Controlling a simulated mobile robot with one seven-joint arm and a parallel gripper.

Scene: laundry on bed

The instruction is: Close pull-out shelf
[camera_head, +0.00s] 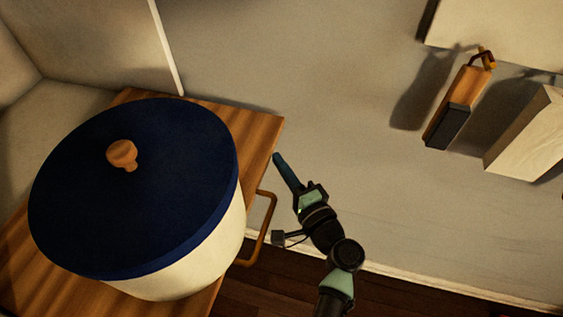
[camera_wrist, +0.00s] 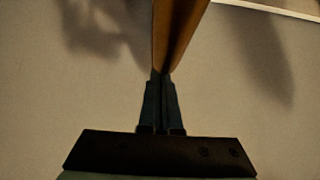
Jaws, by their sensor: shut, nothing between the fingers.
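The pull-out shelf (camera_head: 255,135) is a wooden board at the left of the head view, extended out. A bronze bar handle (camera_head: 268,228) sits on its right edge. My gripper (camera_head: 277,157) is shut and empty, with its fingertips beside the shelf's right edge near the upper right corner, above the handle. In the wrist view, the shut fingers (camera_wrist: 161,78) point at the narrow edge of the wooden shelf (camera_wrist: 178,30). I cannot tell whether they touch it.
A large cream pot with a dark blue lid (camera_head: 150,190) and wooden knob stands on the shelf and covers most of it. A wood-and-black object (camera_head: 455,105) hangs on the wall at upper right, beside a pale block (camera_head: 525,135). The wall area between is clear.

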